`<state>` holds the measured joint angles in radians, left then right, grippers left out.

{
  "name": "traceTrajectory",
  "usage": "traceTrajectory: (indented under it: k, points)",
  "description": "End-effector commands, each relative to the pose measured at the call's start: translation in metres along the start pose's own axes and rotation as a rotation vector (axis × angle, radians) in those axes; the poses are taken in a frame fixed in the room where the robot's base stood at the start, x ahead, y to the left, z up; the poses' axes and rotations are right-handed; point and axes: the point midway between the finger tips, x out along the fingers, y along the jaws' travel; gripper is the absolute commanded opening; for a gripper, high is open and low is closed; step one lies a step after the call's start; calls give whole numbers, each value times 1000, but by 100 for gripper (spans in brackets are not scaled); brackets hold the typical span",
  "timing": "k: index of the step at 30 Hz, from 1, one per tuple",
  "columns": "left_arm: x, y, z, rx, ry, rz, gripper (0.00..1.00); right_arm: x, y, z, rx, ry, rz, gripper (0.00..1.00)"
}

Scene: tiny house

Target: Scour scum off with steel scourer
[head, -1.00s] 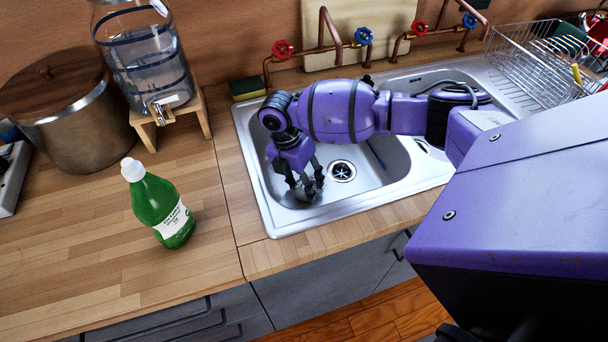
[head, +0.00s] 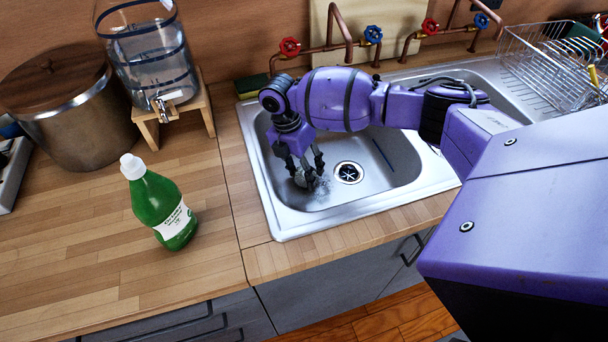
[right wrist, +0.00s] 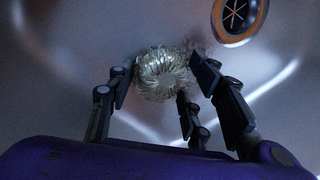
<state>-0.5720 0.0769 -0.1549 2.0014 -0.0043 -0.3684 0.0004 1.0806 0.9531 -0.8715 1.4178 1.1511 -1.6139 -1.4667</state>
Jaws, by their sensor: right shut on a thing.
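My right gripper (head: 306,178) reaches down into the metal sink (head: 262,160), left of the drain (head: 348,172). It is shut on the steel scourer (right wrist: 162,74), a round ball of coiled silvery wire between the fingers in the right wrist view. The scourer is at or close to the basin floor; whether it touches cannot be told. A greyish patch of scum (head: 322,194) shows on the basin floor beside the fingers. It also shows by the scourer in the right wrist view (right wrist: 200,47). My left gripper is not in view.
A green bottle (head: 160,205) with a white cap stands on the wooden counter left of the sink. A water dispenser (head: 150,60) and a large pot (head: 75,110) stand behind it. Copper taps (head: 335,45) rise behind the basin. A wire dish rack (head: 550,65) is at the right.

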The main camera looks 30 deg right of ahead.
Motion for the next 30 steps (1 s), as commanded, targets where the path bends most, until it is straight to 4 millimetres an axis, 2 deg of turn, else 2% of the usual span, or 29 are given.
traceTrajectory:
  k: [5, 15, 30]
  points:
    - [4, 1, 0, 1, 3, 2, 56, 0, 4, 3, 0, 1, 0, 26]
    - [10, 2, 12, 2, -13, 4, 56, -2, 18, 17, 0, 1, -1, 26]
    - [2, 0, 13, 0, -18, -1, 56, 1, -1, 37, 0, 0, 1, 26]
